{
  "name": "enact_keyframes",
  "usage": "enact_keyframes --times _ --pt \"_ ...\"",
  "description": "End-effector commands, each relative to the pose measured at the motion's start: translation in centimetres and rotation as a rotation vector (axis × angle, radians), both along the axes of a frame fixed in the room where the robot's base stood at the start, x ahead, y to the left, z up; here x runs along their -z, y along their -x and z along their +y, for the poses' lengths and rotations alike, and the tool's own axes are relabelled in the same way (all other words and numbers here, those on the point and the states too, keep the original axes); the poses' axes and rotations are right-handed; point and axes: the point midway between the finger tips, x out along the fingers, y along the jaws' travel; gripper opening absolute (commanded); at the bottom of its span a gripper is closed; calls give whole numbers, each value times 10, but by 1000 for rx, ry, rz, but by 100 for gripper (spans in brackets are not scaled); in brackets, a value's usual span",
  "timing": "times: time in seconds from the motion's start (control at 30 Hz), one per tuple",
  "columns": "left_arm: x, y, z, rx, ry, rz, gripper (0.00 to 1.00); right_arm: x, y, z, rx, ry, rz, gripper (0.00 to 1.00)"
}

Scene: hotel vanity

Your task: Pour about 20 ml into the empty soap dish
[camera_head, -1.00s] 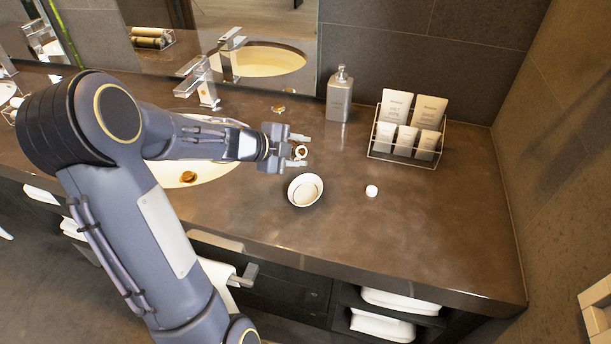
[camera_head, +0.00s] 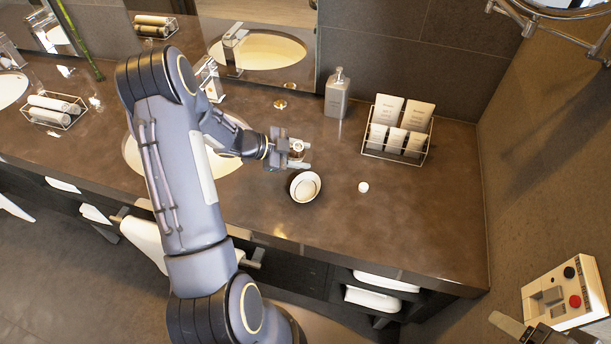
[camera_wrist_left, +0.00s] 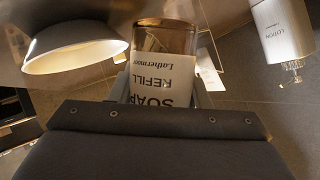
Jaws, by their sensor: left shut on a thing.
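The soap dish (camera_head: 305,187) is a small white round bowl with a dark line inside its rim, on the brown counter. It also shows in the left wrist view (camera_wrist_left: 80,50), at the upper left. My left gripper (camera_head: 298,152) is shut on the soap refill bottle (camera_head: 297,147), just behind the dish and apart from it. In the left wrist view the bottle (camera_wrist_left: 165,42) is clear amber, with a white label whose lettering is upside down. I cannot tell its exact tilt, and no stream shows. A small white cap (camera_head: 363,187) lies right of the dish.
A grey pump bottle (camera_head: 337,95) stands by the mirror; the wrist view shows a lotion bottle (camera_wrist_left: 283,30). A wire rack of tubes (camera_head: 397,130) stands at the back right. A sink (camera_head: 135,155) lies left. The front right counter is clear.

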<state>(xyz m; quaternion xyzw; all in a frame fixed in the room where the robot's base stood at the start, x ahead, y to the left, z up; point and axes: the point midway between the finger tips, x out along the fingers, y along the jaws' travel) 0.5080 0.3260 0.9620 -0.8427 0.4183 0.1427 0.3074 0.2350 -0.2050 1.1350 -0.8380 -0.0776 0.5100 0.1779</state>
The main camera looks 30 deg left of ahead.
Motion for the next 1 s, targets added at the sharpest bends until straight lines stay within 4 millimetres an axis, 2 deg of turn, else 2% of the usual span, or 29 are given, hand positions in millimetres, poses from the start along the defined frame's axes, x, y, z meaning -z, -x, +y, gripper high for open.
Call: enact_keyframes --times 0.03,0.13,0.2,0.3,0.6,1.0 --pt "-7 -1 1 0 23 18 17 -15 0 0 0 0 0 68" --pt "-7 -2 3 1 81 59 17 -28 0 0 0 0 0 68" --pt "8 -3 5 0 146 106 17 -23 0 0 0 0 -1 68" --pt "17 -4 7 1 230 164 17 -21 0 0 0 0 0 68" --pt "15 -6 8 1 358 252 17 -20 0 0 0 0 0 68" --pt "14 -6 9 1 366 258 17 -20 0 0 0 0 0 68"
